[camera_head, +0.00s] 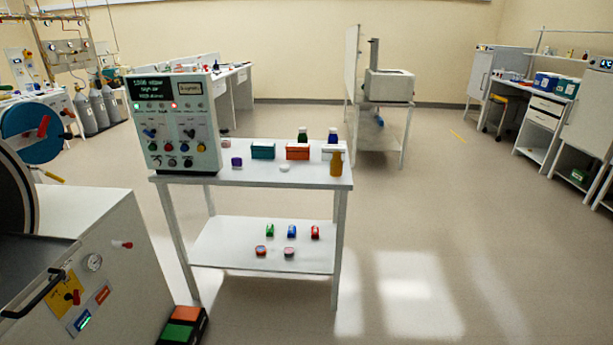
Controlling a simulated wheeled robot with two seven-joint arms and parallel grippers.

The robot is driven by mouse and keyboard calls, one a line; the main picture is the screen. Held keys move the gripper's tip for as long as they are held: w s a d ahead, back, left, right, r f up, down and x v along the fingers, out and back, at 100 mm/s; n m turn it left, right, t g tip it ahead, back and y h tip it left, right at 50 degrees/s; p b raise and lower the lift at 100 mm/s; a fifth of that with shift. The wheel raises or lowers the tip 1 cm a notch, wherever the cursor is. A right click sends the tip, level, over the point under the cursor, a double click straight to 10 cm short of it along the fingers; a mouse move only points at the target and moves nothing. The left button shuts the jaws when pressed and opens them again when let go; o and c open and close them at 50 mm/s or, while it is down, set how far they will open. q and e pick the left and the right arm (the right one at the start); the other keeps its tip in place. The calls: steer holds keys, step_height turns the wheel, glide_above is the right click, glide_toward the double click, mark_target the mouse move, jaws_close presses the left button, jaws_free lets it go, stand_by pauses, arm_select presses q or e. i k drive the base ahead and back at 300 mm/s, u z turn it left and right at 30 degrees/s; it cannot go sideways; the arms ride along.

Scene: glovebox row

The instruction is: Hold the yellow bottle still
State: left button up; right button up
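A yellow-brown bottle (336,163) stands upright near the right front edge of a white two-shelf table (230,178). It is the nearest to yellow of the bottles I see. Nothing is touching it that I can make out. Neither of my grippers shows in the head view, so I cannot see their state or where they are relative to the bottle.
A control panel box (172,125) stands on the table's left end. Orange (298,151) and teal (263,151) boxes and two dark bottles (303,135) are behind the bottle. A white machine (110,260) fills the left foreground. The floor right of the table is clear.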

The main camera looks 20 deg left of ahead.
mark_target(336, 170)
steer(key=z, duration=0.55)
steer(key=i, duration=1.1)
steer(key=z, duration=0.05)
